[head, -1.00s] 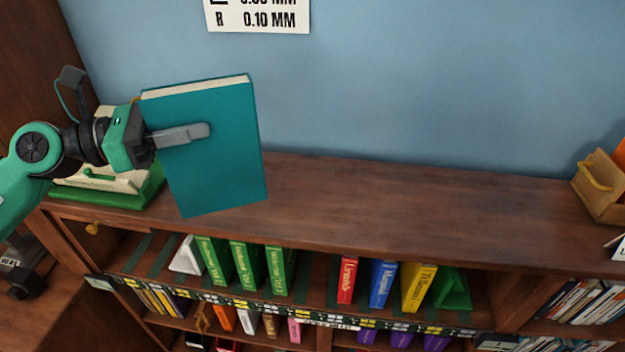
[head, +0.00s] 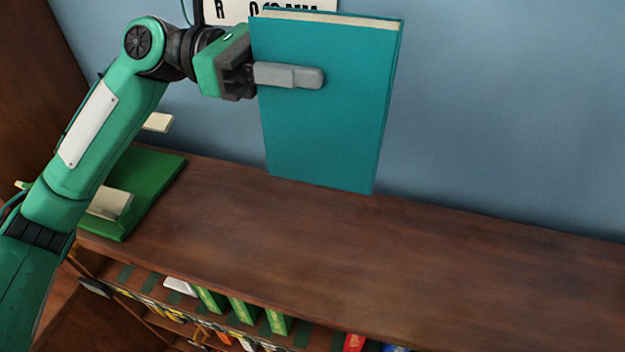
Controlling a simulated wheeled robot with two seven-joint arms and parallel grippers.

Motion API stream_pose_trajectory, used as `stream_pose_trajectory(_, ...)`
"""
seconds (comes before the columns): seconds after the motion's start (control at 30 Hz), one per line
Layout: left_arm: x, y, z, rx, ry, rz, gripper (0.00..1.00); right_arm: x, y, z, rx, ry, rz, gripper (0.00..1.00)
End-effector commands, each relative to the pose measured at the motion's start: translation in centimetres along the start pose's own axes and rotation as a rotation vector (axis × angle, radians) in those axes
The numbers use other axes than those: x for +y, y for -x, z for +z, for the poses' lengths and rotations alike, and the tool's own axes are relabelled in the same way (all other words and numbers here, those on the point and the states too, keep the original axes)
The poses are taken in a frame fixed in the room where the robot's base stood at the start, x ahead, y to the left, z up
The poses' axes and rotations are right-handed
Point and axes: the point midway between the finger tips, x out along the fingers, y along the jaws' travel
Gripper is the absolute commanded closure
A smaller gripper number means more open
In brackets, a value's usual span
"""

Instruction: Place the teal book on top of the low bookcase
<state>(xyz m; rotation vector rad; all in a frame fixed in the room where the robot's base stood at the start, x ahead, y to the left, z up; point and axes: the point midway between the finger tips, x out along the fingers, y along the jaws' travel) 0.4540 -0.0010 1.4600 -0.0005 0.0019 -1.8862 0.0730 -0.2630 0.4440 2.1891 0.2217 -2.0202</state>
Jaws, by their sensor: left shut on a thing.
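The teal book (head: 340,125) is upright, its cover facing me and its pale page edge on top. My left gripper (head: 288,75) is shut on the book near its upper left side, one grey finger lying across the cover. The low bookcase (head: 400,270) has a bare brown wood top below the book. The book's lower edge appears against the back part of this top; I cannot tell whether it touches. My right gripper is not in view.
A green base with cream parts (head: 150,185) stands on the left end of the top, partly behind my left arm. Several green books (head: 243,310) stand on the shelf below. The blue wall (head: 500,120) rises behind. The middle and right of the top are clear.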

Motion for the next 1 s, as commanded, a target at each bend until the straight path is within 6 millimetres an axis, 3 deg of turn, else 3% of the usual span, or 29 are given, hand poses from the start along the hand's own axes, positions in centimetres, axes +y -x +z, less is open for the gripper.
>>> stream_pose_trajectory(0.17, 0.0, 0.0, -3.3, -0.003, 0.006, 0.001, 1.0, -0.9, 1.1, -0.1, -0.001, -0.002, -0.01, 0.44)
stream_pose_trajectory(0.6, -0.1, 0.0, -11.6, -0.003, 0.004, 0.001, 1.0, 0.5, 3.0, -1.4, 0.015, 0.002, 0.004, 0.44)
stream_pose_trajectory(1.0, 0.0, 0.0, -15.4, -0.003, 0.003, 0.002, 1.0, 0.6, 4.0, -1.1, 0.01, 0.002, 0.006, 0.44)
